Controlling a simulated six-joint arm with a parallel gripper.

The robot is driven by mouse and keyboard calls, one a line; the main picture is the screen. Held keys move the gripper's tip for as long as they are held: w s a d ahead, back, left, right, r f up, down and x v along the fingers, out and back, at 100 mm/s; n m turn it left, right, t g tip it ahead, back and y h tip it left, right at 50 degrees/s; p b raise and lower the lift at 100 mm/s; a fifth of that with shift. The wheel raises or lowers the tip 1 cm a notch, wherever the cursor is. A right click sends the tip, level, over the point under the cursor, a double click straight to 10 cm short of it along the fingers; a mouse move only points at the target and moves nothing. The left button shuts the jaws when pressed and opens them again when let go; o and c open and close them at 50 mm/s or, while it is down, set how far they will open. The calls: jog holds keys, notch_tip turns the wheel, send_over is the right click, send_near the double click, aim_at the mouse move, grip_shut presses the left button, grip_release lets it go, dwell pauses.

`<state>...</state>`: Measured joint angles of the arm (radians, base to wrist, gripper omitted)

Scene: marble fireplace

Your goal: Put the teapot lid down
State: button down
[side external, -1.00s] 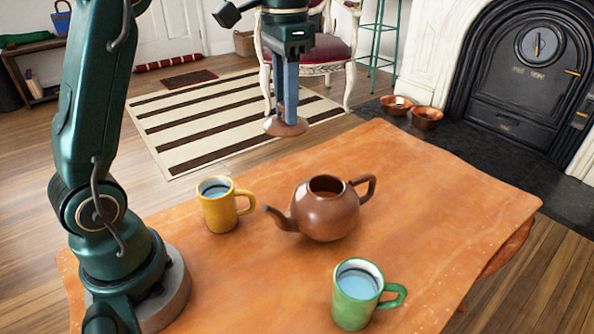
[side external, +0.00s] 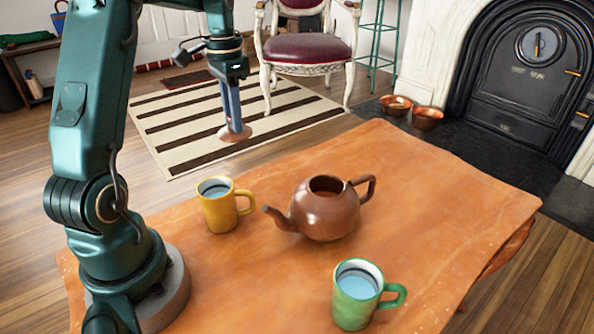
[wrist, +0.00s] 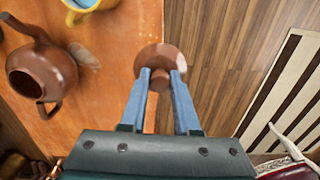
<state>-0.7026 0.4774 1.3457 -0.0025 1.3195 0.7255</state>
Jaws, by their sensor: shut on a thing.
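My gripper (side external: 235,126) is shut on the brown teapot lid (side external: 234,135) by its knob. In the side view it holds the lid beyond the table's far edge, up and left of the teapot. In the wrist view the lid (wrist: 161,57) sits between the blue fingers (wrist: 160,76) and overlaps the table edge and floor in the picture. The brown teapot (side external: 327,210) stands upright on the table with its top opening uncovered, spout pointing left. It also shows in the wrist view (wrist: 42,70). I cannot tell the lid's exact height.
A yellow mug (side external: 217,210) stands left of the teapot and a green mug (side external: 352,304) stands nearer the camera. The wooden table (side external: 455,215) is bare at its right. Beyond it are a striped rug (side external: 185,125), an armchair (side external: 305,45) and two copper bowls (side external: 427,119) near the fireplace.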

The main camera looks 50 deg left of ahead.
jog(key=shift+f, duration=0.2)
jog(key=w+d+f, duration=0.4)
jog(key=w+d, duration=0.1)
jog(key=w+d+f, duration=0.2)
jog(key=w, duration=0.1)
jog(key=shift+d+f, duration=0.2)
jog(key=shift+f, duration=2.15)
jog(key=c, duration=0.6)
grip_release()
jog(key=shift+f, duration=0.1)
jog(key=shift+c, duration=0.2)
